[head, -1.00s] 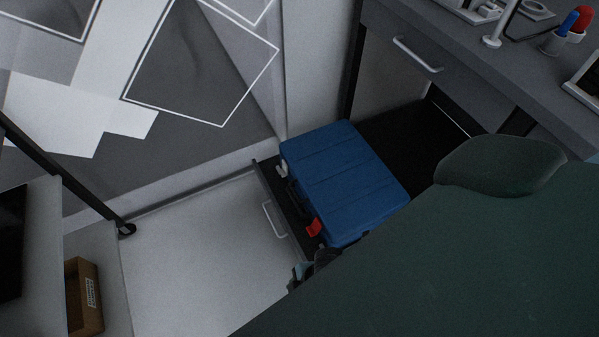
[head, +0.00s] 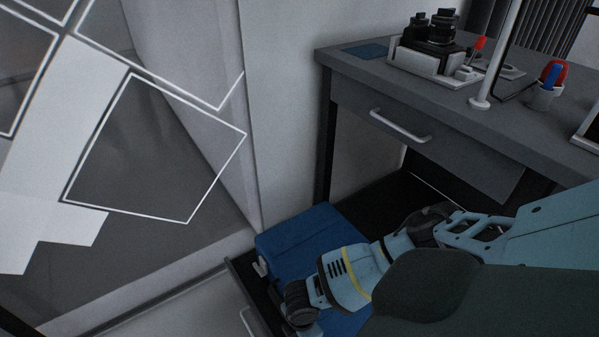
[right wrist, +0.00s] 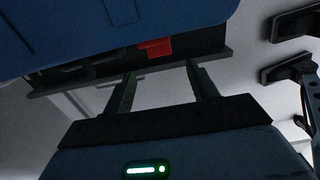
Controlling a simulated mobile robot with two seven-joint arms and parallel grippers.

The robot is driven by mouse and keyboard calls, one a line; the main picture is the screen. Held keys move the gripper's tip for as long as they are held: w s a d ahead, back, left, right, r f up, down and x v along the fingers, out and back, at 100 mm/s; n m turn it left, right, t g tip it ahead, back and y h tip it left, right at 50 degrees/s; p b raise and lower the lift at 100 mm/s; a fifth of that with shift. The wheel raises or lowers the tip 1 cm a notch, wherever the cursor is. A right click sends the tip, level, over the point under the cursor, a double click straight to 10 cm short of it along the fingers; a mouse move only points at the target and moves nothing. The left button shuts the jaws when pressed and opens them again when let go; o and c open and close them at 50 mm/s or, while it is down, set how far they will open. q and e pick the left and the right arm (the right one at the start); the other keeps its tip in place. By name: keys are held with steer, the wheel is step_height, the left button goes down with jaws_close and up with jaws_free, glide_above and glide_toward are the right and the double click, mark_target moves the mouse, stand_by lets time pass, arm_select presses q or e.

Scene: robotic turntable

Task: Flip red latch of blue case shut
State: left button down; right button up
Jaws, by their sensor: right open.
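The blue case (head: 305,238) lies in an open low drawer in the head view, with my right arm across its near part. A pale latch (head: 261,269) shows at its left front edge. The red latch is hidden behind my arm there. In the right wrist view the blue case (right wrist: 75,32) fills the top, and the red latch (right wrist: 156,47) sticks out below its edge. My right gripper (right wrist: 160,69) is open and empty, its two fingers pointing toward the red latch, which appears between and beyond the fingertips. I cannot make out contact. My left gripper is not seen.
The drawer's front edge (head: 236,275) runs along the case. Floor left of the low drawer is clear.

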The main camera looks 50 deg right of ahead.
step_height(320, 180, down, 5)
steer(key=shift+f+b, duration=0.15)
steer(key=shift+b, duration=0.95)
steer(key=shift+f, duration=0.5)
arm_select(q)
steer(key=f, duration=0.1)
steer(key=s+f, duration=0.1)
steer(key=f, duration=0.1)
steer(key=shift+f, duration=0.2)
